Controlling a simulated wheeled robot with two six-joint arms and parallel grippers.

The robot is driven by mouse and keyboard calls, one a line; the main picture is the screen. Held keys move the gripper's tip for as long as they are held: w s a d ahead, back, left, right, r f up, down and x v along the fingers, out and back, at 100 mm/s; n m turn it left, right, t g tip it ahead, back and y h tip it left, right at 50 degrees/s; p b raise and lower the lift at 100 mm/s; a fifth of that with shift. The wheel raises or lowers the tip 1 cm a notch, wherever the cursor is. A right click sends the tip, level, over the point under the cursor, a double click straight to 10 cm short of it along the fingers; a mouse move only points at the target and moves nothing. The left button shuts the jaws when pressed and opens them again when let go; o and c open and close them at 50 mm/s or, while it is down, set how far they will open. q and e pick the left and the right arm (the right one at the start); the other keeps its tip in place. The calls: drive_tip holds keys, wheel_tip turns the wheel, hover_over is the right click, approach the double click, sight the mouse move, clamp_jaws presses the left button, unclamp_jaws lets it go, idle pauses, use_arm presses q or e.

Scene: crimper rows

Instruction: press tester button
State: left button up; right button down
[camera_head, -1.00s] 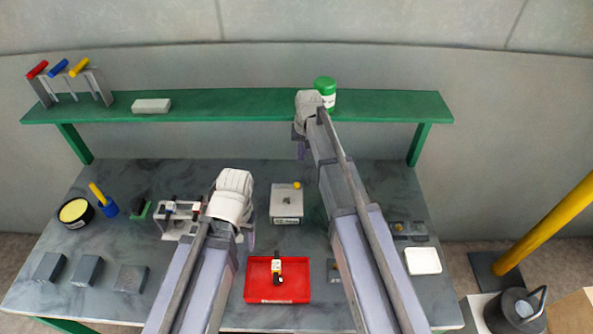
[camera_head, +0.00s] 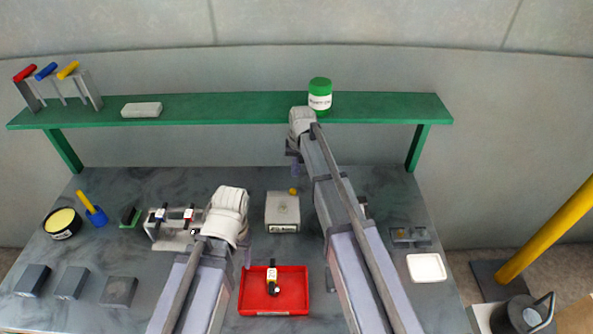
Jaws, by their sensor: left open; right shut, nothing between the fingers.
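The tester is a grey box (camera_head: 282,214) standing mid-table between my two arms. A small yellow button (camera_head: 293,191) shows at its back right edge, and a label is on its front face. My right gripper (camera_head: 295,168) is behind and above the tester, near the yellow button; its arm partly hides it, and its fingers look closed and empty. I cannot tell whether it touches the button. My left gripper (camera_head: 246,256) is open, left of the tester and mostly hidden by its own wrist.
A grey rack (camera_head: 160,244) stands left of my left wrist. A green shelf (camera_head: 220,107) with a green-lidded jar (camera_head: 319,94) runs behind. A white dish (camera_head: 426,268) lies right.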

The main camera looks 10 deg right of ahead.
sight(293, 190)
use_arm(q)
wheel_tip(293, 190, down, 9)
drive_tip(key=b, duration=0.7)
drive_tip(key=shift+r, duration=0.2)
use_arm(e)
drive_tip(key=f, duration=0.8)
drive_tip(key=shift+w+a+f, duration=0.25)
drive_tip(key=shift+w+f, duration=0.05)
drive_tip(key=shift+w, duration=0.1)
use_arm(q)
drive_tip(key=shift+b, duration=0.3)
